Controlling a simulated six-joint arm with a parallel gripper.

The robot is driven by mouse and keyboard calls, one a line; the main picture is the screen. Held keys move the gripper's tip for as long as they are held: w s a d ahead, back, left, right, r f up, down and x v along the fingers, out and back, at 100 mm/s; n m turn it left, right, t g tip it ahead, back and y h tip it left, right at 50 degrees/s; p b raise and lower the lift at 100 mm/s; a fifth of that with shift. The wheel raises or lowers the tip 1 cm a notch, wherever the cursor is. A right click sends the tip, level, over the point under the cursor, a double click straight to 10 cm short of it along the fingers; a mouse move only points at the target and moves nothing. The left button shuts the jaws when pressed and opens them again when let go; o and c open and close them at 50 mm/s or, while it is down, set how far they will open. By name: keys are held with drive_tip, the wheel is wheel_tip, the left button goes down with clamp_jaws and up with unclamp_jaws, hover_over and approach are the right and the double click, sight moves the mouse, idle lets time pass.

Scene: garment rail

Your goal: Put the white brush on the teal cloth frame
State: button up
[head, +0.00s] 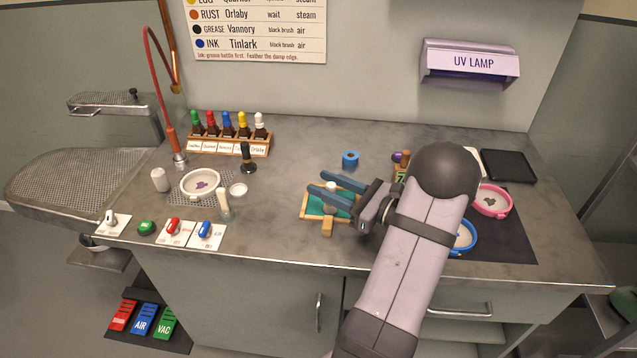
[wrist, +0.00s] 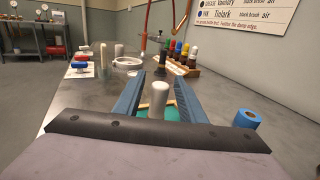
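The teal cloth frame (head: 313,206) lies on the counter, a teal cloth in a light wooden border with a stub handle at the front. A white upright cylinder, apparently the white brush (head: 331,187), stands at the frame, between my gripper's fingers. It also shows in the wrist view (wrist: 158,101), upright with the teal cloth behind and beside its lower part. My gripper (head: 325,184) has its two blue fingers apart over the frame, with gaps visible on both sides of the cylinder. The brush's lower end is partly hidden, so I cannot tell its exact contact with the cloth.
A blue tape roll (head: 350,159) stands behind the frame. A black brush (head: 248,160), a white bowl (head: 200,185) and a rack of bottles (head: 229,146) are at left. Pink (head: 492,201) and blue (head: 465,236) rings lie on a dark mat at right.

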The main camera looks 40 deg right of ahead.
drive_tip(key=b+v, duration=0.1)
drive_tip(key=v, duration=0.8)
drive_tip(key=shift+s+d, duration=0.1)
drive_tip(key=shift+s, duration=0.15)
